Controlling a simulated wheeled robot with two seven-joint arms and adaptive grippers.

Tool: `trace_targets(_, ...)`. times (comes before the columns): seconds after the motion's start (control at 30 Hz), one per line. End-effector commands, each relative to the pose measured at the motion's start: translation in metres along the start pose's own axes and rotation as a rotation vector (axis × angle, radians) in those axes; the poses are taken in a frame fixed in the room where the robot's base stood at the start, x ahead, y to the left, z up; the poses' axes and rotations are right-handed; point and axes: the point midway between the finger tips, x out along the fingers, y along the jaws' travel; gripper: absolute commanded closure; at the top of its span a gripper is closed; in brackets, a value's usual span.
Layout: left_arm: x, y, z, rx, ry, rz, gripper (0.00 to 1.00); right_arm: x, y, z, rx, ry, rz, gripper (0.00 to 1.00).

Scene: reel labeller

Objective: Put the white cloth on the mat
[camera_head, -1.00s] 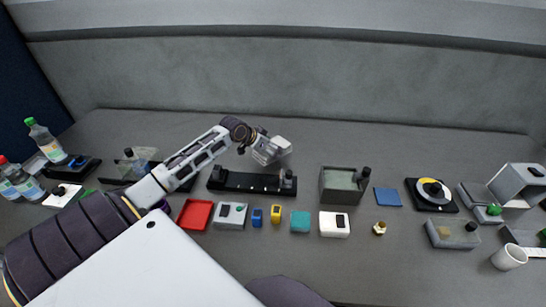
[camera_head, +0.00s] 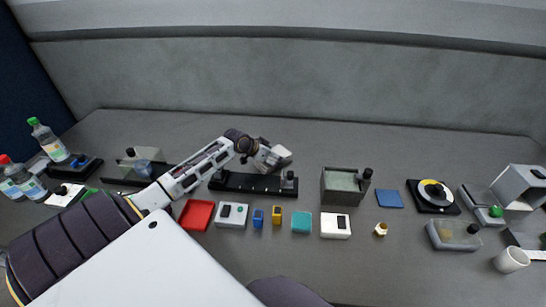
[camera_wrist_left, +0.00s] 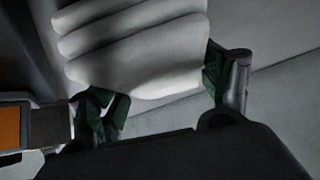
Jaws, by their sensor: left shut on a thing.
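My left gripper (camera_head: 272,157) is shut on the folded white cloth (camera_wrist_left: 135,45), which fills the space between the dark green fingertips in the left wrist view. In the head view the cloth (camera_head: 282,152) is a small pale patch at the gripper's end, held above the table behind the long black rail. A flat blue square (camera_head: 390,198), which looks like the mat, lies to the right on the table, apart from the gripper, with nothing on it. My right gripper does not show.
Between gripper and mat stands an open grey box (camera_head: 345,186) with a black knob. The black rail (camera_head: 240,182) lies in front of the gripper. A small brass part (camera_head: 380,229) and a black round dial device (camera_head: 433,195) sit near the mat. The table behind is clear.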

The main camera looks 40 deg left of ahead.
Motion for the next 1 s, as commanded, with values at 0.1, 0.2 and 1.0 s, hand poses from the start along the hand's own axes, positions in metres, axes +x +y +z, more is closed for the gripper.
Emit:
trace_targets(0.1, -0.0003, -0.0001, -0.0006, 0.000, 0.001, 0.000, 0.46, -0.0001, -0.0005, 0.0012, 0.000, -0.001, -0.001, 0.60)
trace_targets(0.2, -0.0003, -0.0001, -0.0006, 0.000, 0.001, 0.000, 0.46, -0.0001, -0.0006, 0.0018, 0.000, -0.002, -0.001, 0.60)
trace_targets(1.0, -0.0004, -0.0001, -0.0007, 0.001, 0.001, 0.000, 0.00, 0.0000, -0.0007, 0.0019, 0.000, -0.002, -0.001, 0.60)
